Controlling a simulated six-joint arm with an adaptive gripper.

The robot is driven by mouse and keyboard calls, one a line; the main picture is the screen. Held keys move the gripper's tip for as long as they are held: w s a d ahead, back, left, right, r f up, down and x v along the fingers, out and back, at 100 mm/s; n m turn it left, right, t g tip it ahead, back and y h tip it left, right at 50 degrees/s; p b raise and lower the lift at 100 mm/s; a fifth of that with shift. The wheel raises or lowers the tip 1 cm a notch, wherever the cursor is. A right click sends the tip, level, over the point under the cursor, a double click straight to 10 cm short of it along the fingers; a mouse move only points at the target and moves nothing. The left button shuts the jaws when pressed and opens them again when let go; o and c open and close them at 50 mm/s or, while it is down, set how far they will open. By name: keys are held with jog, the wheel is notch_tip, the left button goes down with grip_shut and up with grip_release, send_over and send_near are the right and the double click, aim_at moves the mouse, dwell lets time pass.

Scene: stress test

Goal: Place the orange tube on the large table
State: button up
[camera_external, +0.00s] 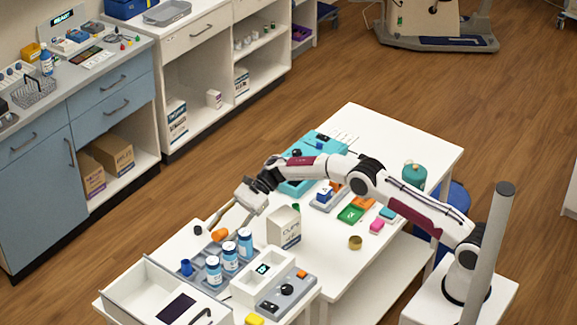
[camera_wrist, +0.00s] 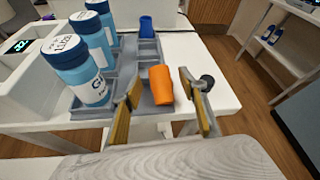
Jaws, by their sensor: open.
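The orange tube (camera_external: 219,234) stands in a grey compartment rack at the near-left end of the white furniture. In the wrist view the tube (camera_wrist: 161,85) is upright, slightly tilted, between the two spread fingers of my gripper (camera_wrist: 160,92). My gripper (camera_external: 228,215) is open and angled down over the rack; gaps show between the tube and each finger. The large white table (camera_external: 425,150) extends to the back right beneath my arm. Whether the tube's base rests in a compartment is hard to tell.
A white carton (camera_external: 284,226) stands nearby. The large table holds a teal case (camera_external: 297,187), coloured blocks and a brass cup (camera_external: 355,242).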

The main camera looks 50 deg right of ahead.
aim_at(223, 230)
jog(key=c, duration=1.1)
jog(key=shift+r, duration=0.1)
jog(key=shift+r, duration=4.95)
